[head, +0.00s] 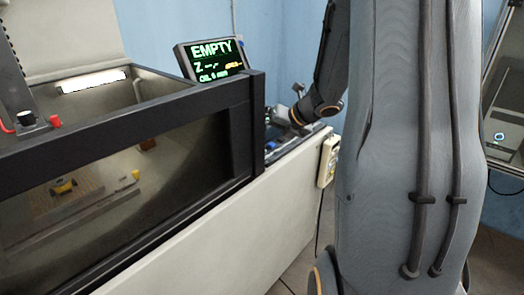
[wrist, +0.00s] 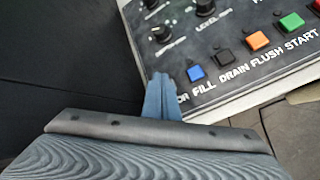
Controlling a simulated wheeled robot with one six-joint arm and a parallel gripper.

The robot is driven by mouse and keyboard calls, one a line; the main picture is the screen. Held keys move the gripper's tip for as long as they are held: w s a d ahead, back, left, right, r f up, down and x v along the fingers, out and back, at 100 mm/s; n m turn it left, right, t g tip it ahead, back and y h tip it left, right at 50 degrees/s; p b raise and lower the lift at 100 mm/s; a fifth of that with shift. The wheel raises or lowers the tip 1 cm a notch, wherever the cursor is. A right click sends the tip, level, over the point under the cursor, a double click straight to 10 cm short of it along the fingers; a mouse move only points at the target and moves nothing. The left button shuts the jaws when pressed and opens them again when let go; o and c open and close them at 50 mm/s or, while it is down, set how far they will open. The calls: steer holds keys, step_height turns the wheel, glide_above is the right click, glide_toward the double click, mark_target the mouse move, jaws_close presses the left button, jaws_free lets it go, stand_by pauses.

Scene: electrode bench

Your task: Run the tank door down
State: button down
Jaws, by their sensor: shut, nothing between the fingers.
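The tank's black-framed front door (head: 215,100) stands across the front of the tank in the head view, and the inside shows through its tinted pane. In the wrist view the button panel (wrist: 215,28) carries a row of coloured buttons: blue (wrist: 195,73), dark (wrist: 224,57), orange (wrist: 257,40) and green (wrist: 291,21). A label ending in "OR" is partly covered, and any button above it is hidden by my fingers. My gripper (wrist: 162,80) is shut and empty, its tips at the panel's left end. I cannot tell if they touch it.
A screen (head: 211,58) reading EMPTY stands on the tank's far corner. A hand pendant (head: 328,160) hangs on the bench's right end. Inside the tank lie a plate and yellow parts (head: 62,186). Knobs (wrist: 162,34) sit above the buttons.

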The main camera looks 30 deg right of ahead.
steer(key=shift+f, duration=0.1)
steer(key=shift+f+b, duration=0.3)
steer(key=shift+f, duration=0.05)
